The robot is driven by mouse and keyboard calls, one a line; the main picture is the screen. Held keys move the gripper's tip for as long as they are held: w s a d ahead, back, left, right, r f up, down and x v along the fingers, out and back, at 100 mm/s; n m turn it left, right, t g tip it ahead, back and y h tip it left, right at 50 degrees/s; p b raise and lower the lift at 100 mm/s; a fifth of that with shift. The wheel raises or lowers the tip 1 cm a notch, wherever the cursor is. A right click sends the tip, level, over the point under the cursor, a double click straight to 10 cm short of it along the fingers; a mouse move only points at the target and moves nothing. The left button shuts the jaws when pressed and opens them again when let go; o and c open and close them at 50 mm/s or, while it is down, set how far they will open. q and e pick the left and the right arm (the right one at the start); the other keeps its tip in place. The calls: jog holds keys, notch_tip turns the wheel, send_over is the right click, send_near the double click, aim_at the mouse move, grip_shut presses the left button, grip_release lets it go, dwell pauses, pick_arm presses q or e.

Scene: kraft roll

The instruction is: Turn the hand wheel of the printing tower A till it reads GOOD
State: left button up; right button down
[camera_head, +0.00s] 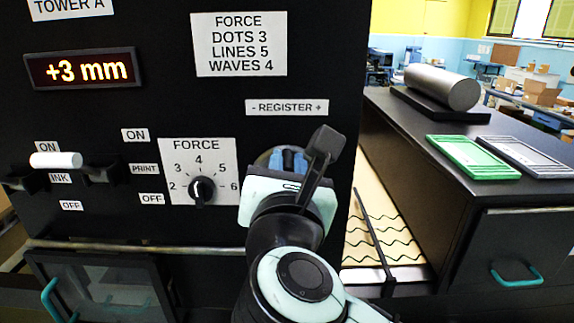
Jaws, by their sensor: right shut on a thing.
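The front of tower A (110,20) is a black panel. Its lit display (80,69) reads +3 mm. A label (287,107) says "- REGISTER +". Below it the hand wheel (266,160) shows only in part, as a greyish rim behind my gripper. My right gripper (288,162) is in front of the wheel, with blue fingertips at it, and is shut on it. A black handle-like piece (322,150) stands up beside the gripper; I cannot tell what it belongs to. My left gripper is not in view.
A FORCE knob (203,190) points near 4, left of my gripper. A white-handled lever (56,160) is at ON. A force chart (238,44) hangs above. At right, a dark cabinet (400,130) bears a metal cylinder (443,87), a green tray (474,157) and a grey tray (530,157).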

aim_at(264, 163)
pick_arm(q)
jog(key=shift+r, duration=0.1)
pick_arm(e)
jog(key=shift+a, duration=0.1)
jog(key=a+n+p, duration=0.1)
jog(key=n, duration=0.2)
jog(key=a+f+n+p, duration=0.1)
jog(key=n, duration=0.2)
jog(key=a+n+p, duration=0.1)
jog(key=n, duration=0.3)
jog(key=shift+a+f, duration=0.15)
jog(key=shift+f, duration=0.2)
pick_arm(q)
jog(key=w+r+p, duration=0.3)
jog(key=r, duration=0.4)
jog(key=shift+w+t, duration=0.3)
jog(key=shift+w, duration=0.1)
pick_arm(e)
jog(key=shift+a+f+n, duration=0.1)
jog(key=shift+f+n, duration=0.8)
jog(key=shift+n, duration=1.45)
jog(key=shift+d+f+n, duration=0.1)
jog(key=shift+f+n, duration=0.75)
jog(key=shift+n, duration=1.45)
jog(key=shift+a+f+n, duration=0.1)
jog(key=shift+f+n, duration=0.8)
jog(key=shift+n, duration=1.45)
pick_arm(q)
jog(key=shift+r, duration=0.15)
